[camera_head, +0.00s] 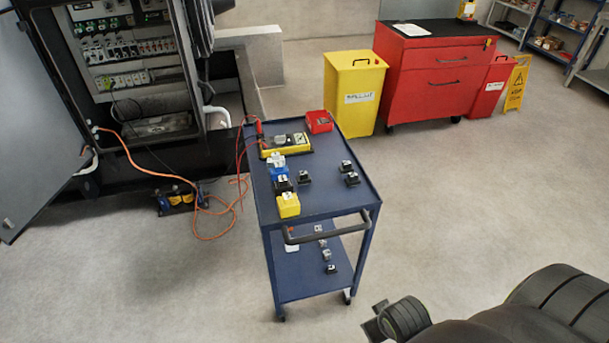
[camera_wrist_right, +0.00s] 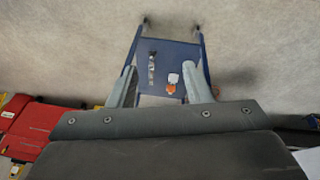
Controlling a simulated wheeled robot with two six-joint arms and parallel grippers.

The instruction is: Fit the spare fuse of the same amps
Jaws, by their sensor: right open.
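A blue cart (camera_head: 326,205) stands in the middle of the head view. On its top sit a yellow block (camera_head: 288,205), a black block (camera_head: 283,184), a blue block with a white top (camera_head: 278,168), and several small black-and-white pieces (camera_head: 304,178). Fuse markings are too small to read. More small pieces (camera_head: 327,255) lie on the lower shelf (camera_head: 300,287). My right gripper (camera_head: 376,318) is open and empty, right of the cart and apart from it. In the right wrist view its fingers (camera_wrist_right: 160,67) frame the cart (camera_wrist_right: 180,50). My left gripper is not in view.
An open electrical cabinet (camera_head: 130,60) stands at left, its door swung out. A yellow multimeter (camera_head: 286,144) and red box (camera_head: 319,121) sit on the cart. Orange cable (camera_head: 150,170) trails on the floor. A yellow bin (camera_head: 353,90) and red tool cabinet (camera_head: 430,70) stand behind. Floor at right is clear.

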